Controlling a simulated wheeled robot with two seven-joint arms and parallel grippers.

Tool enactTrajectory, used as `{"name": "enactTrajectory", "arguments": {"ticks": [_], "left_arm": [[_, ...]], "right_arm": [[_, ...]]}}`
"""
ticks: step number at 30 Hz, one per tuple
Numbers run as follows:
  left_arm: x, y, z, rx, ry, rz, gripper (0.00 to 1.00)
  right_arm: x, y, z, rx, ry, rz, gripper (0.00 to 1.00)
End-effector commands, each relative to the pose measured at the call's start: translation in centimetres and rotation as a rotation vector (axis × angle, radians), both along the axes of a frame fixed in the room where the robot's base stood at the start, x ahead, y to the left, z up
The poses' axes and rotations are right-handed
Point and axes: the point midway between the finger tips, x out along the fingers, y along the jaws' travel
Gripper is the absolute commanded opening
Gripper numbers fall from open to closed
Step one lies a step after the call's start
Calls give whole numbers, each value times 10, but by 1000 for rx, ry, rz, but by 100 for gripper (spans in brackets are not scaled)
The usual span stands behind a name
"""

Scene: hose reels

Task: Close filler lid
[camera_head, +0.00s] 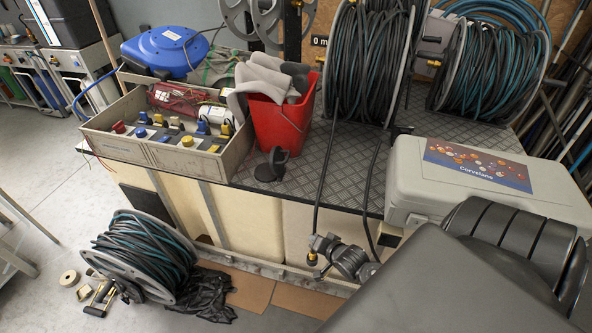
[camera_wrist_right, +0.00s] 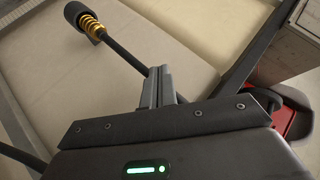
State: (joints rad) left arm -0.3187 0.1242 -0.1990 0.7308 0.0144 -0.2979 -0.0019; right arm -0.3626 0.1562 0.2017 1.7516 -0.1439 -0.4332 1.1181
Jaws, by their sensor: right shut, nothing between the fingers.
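The black filler lid (camera_head: 279,157) stands raised at a steep tilt over its round black filler neck (camera_head: 266,173), on the bench top in front of the red bucket. My right gripper (camera_head: 322,243) is in front of the bench's front side, below the top edge and to the right of the lid, apart from it. In the right wrist view its grey fingers (camera_wrist_right: 160,75) are together and empty, close to a black hose end with a brass spring and dark tip (camera_wrist_right: 88,22). The lid cannot be made out there. My left gripper is not in view.
A red bucket (camera_head: 281,124) with grey gloves stands just behind the lid. A parts box (camera_head: 170,153) is to the left, a grey case (camera_head: 472,185) to the right. A black hose (camera_head: 326,165) hangs over the front edge. Checkered plate (camera_head: 310,178) right of the lid is bare.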

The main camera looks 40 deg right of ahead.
Motion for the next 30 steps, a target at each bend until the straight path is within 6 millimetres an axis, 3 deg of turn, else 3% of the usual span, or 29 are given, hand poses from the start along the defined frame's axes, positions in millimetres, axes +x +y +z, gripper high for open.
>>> {"name": "enactTrajectory", "arguments": {"ticks": [1, 6, 12, 16, 23, 30], "left_arm": [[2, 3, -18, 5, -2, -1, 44], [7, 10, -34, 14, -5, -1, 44], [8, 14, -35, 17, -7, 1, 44], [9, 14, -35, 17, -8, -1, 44], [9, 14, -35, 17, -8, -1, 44], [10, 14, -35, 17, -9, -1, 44]], "right_arm": [[11, -10, 26, 42, -88, -44, 0], [28, -35, 125, 232, -353, -167, 0], [37, -59, 179, 457, -564, -225, 0], [38, -66, 193, 537, -627, -232, 0], [41, -68, 197, 558, -641, -233, 0], [74, -73, 196, 557, -643, -232, 0]]}}
